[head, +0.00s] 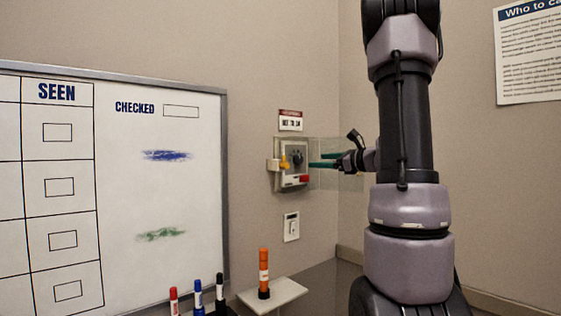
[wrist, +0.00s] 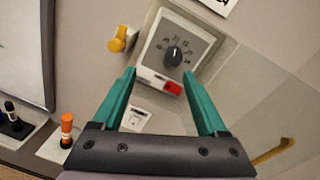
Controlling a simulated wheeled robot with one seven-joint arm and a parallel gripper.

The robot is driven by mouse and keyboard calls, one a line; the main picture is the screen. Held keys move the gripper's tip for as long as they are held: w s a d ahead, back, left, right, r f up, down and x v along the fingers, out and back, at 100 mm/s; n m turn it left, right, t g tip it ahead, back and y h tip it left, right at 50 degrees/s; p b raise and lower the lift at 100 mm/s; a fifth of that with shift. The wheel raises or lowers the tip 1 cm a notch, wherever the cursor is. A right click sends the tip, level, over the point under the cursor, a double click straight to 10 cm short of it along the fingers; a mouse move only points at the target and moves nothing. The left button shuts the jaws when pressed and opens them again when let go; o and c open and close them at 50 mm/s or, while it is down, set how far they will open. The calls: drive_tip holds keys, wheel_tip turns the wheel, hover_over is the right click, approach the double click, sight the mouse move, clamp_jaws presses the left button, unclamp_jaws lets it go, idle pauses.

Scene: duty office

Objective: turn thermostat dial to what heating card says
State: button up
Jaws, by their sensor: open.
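The thermostat (head: 293,165) is a pale box with a grey face on the wall near the corner. Its dark round dial (head: 298,158) also shows clearly in the wrist view (wrist: 173,56), with numbers around it. A red block (wrist: 172,88) sits below the dial. The heating card (head: 290,120), white with a red top, hangs above; its text looks like "SET TO" and a number too small to read surely. My gripper (wrist: 157,74) has green fingers, open and empty. It is in front of the thermostat, and its fingertips appear below the dial, apart from it.
A clear panel (head: 325,170) stands out at the thermostat's right. A yellow knob (wrist: 120,38) is at its left. A light switch (head: 291,226) is below. An orange marker (head: 264,272) stands on a small shelf (head: 285,292). A whiteboard (head: 200,200) is to the left.

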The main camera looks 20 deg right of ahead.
sight(300, 159)
drive_tip(key=shift+m+t+h, duration=0.5)
drive_tip(key=shift+m, duration=0.2)
drive_tip(key=x, duration=0.3)
drive_tip(key=d+x, duration=0.1)
drive_tip(key=x, duration=0.3)
drive_tip(key=d+x, duration=0.1)
drive_tip(key=x, duration=0.3)
drive_tip(key=shift+w+a, duration=0.1)
drive_tip(key=shift+w, duration=0.3)
clamp_jaws()
